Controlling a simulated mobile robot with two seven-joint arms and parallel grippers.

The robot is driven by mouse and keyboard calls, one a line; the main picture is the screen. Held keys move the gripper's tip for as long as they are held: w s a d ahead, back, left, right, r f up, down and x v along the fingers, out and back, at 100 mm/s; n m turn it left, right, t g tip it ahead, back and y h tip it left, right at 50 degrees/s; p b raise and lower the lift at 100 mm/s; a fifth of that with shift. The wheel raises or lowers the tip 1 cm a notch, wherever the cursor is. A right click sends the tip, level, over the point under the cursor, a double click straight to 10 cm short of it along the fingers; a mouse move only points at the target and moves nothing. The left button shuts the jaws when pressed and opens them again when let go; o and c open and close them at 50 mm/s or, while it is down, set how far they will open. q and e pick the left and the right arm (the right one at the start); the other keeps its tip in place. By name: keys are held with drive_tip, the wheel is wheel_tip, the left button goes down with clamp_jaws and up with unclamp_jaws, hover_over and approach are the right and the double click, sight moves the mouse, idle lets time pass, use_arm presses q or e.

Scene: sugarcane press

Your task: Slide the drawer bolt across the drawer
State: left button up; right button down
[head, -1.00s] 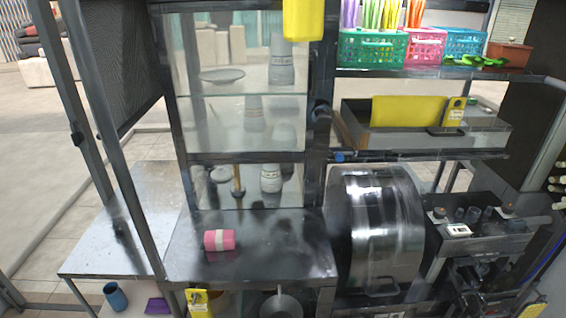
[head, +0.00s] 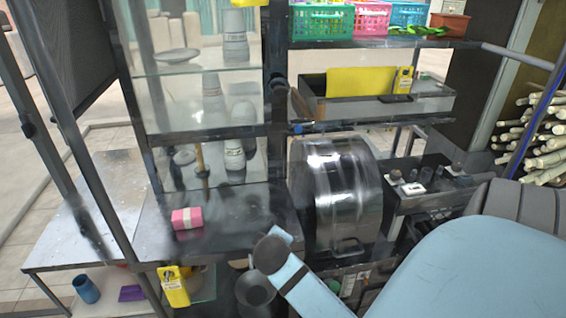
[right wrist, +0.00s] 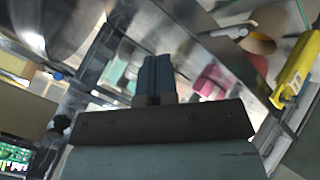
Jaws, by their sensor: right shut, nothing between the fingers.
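My right gripper (right wrist: 155,78) shows in the right wrist view with its two dark blue fingers shut together and nothing between them. In the head view my light blue right arm enters from the lower right, and its fingers are not clearly visible. Another yellow tag (head: 173,287) hangs under the counter's front edge; a yellow tag-like piece (right wrist: 295,70) shows at the wrist view's right. I cannot make out the drawer bolt. My left gripper is out of view.
A pink block (head: 187,218) lies on the dark counter (head: 240,210). A shiny metal drum (head: 330,190) stands right of it. Coloured baskets (head: 322,22) fill the top shelf. A blue cup (head: 86,289) stands low at the left. Cane stalks (head: 550,140) are stacked at the right.

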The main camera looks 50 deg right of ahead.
drive_tip(key=w+d+r+g+h, duration=0.2)
drive_tip(key=w+d+r+h, duration=0.7)
drive_tip(key=w+d+r, duration=0.6)
drive_tip(key=shift+w+d+r, duration=0.35)
drive_tip(key=shift+w+d, duration=0.1)
drive_tip(key=shift+w, duration=0.8)
